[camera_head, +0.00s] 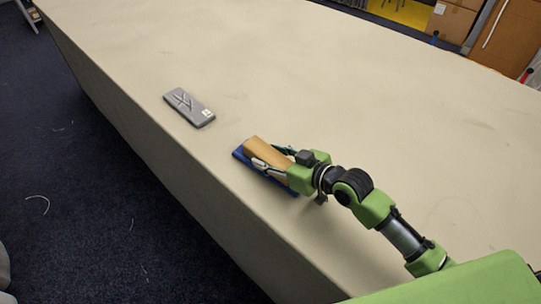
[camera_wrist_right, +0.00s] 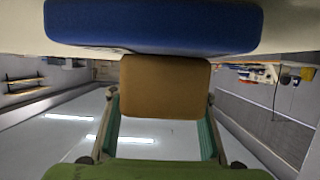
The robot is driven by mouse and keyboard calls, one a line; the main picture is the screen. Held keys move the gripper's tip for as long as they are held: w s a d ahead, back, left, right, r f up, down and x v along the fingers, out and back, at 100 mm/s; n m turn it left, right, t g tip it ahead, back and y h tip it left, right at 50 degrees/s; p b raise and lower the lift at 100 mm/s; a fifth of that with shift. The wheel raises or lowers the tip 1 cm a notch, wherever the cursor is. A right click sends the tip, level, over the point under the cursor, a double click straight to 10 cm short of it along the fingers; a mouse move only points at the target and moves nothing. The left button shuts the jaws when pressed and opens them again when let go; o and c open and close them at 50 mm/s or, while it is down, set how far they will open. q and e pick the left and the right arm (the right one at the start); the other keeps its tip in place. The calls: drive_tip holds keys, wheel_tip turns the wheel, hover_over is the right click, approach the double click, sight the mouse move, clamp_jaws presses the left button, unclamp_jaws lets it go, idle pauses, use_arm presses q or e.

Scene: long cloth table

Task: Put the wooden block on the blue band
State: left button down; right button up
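The wooden block (camera_head: 268,157) is a tan-brown bar at the table's near left edge in the head view. It lies over the blue band (camera_head: 239,155), a flat dark-blue strip that shows past its left end and front side. My right gripper (camera_head: 270,156) has one finger along each long side of the block and is shut on it. In the upside-down right wrist view, the block (camera_wrist_right: 165,88) fills the space between the fingers and meets the blue band (camera_wrist_right: 150,26). I cannot tell whether it rests fully on the band. My left gripper is out of view.
A grey flat case (camera_head: 187,106) with a raised mark lies on the cloth table (camera_head: 330,80), left of and beyond the band. The table's edge runs close to the band. The rest of the tabletop is clear. Cardboard boxes (camera_head: 452,20) stand beyond the table.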

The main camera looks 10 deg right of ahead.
drive_tip(key=shift+o, duration=0.2)
drive_tip(key=shift+d, duration=0.1)
drive_tip(key=b+v, duration=0.1)
drive_tip(key=v, duration=0.9)
drive_tip(key=shift+s+d+f, duration=0.1)
drive_tip(key=shift+s+d, duration=0.05)
drive_tip(key=shift+s, duration=0.05)
drive_tip(key=shift+v, duration=0.75)
